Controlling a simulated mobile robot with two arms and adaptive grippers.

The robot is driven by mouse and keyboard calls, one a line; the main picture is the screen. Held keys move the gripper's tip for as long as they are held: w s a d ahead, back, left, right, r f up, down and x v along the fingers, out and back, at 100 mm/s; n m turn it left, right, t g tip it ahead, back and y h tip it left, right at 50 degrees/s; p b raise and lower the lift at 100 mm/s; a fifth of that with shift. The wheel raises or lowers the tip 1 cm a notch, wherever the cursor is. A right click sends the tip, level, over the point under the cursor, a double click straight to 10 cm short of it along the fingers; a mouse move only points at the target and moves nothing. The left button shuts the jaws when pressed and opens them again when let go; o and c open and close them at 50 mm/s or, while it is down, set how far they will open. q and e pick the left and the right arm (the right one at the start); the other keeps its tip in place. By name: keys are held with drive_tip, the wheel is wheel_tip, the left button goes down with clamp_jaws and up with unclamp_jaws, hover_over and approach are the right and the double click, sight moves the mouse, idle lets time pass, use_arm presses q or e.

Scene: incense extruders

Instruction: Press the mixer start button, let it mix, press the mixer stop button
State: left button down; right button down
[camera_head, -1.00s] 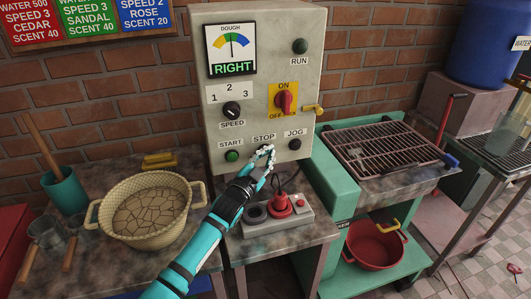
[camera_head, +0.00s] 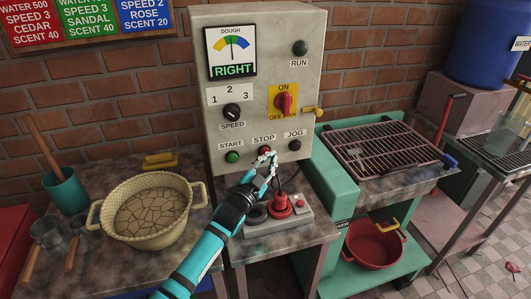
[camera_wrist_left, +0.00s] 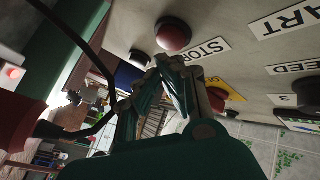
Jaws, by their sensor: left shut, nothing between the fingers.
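The grey control box (camera_head: 262,85) carries a green START button (camera_head: 232,156) and a red STOP button (camera_head: 264,150) on its lower face. My left gripper (camera_head: 267,156) is shut and empty, its tips right at the STOP button and partly covering it. In the left wrist view the red STOP button (camera_wrist_left: 173,33) stands just beyond my fingertips (camera_wrist_left: 168,64), with a small gap seeming to show. The dough gauge (camera_head: 231,50) reads RIGHT. The RUN lamp (camera_head: 300,47) looks dark green. My right gripper is out of view.
A red joystick (camera_head: 280,204) stands on a small grey box below the panel. A JOG button (camera_head: 295,145) lies right of STOP. The red ON/OFF switch (camera_head: 284,103) sits above.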

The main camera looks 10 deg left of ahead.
use_arm(q)
drive_tip(key=s+d+p, duration=0.1)
drive_tip(key=s, duration=0.1)
drive_tip(key=s+d+p, duration=0.1)
drive_tip(key=s, duration=0.1)
drive_tip(key=shift+s+d, duration=0.1)
drive_tip(key=shift+d, duration=0.1)
idle(0.4)
